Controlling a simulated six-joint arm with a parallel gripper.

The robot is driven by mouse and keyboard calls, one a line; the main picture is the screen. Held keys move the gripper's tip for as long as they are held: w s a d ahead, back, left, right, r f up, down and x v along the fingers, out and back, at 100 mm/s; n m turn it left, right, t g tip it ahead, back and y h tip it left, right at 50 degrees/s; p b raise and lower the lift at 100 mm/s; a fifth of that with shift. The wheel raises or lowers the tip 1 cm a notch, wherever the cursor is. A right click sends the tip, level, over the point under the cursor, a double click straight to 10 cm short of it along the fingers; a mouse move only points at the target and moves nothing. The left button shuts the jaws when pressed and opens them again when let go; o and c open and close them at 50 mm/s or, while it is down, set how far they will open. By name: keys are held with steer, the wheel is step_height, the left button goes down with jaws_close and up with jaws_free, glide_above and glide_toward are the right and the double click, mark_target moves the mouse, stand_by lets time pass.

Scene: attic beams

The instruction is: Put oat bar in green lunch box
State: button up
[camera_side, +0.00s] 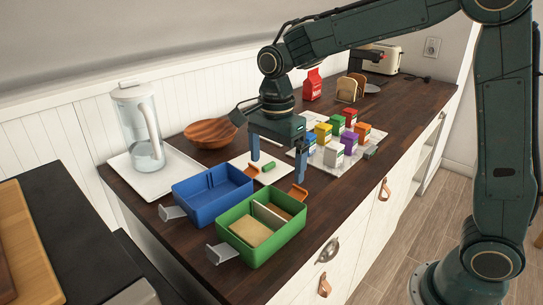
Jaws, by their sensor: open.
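The green lunch box (286,240) stands open near the counter's front edge. A divider splits it; a tan bread-like slab (250,233) lies in its left compartment, and the right compartment shows a brown inside. A small green bar (268,167), possibly the oat bar, lies on a white board behind the boxes; no label is readable. My gripper (277,171) is open and points down, its blue fingers apart. In the picture the green bar shows between the fingers; I cannot tell how high they are above it. I see nothing held in it.
A blue lunch box (205,203) stands left of the green one. Several coloured cartons (322,133) stand on a pale tray right of my gripper. A glass pitcher (143,135) and a wooden bowl (210,132) are at the back left. Bread slices (347,90) stand further back.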

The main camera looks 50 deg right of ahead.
steer(key=shift+r, duration=2.7)
steer(key=s+d+n+t, duration=0.2)
steer(key=s+d+n, duration=0.1)
steer(key=s+n, duration=0.6)
steer(key=s+d+n+t, duration=0.3)
steer(key=s+n, duration=0.6)
steer(key=s, duration=0.4)
steer(key=shift+r+t, duration=0.15)
steer(key=shift+t, duration=0.15)
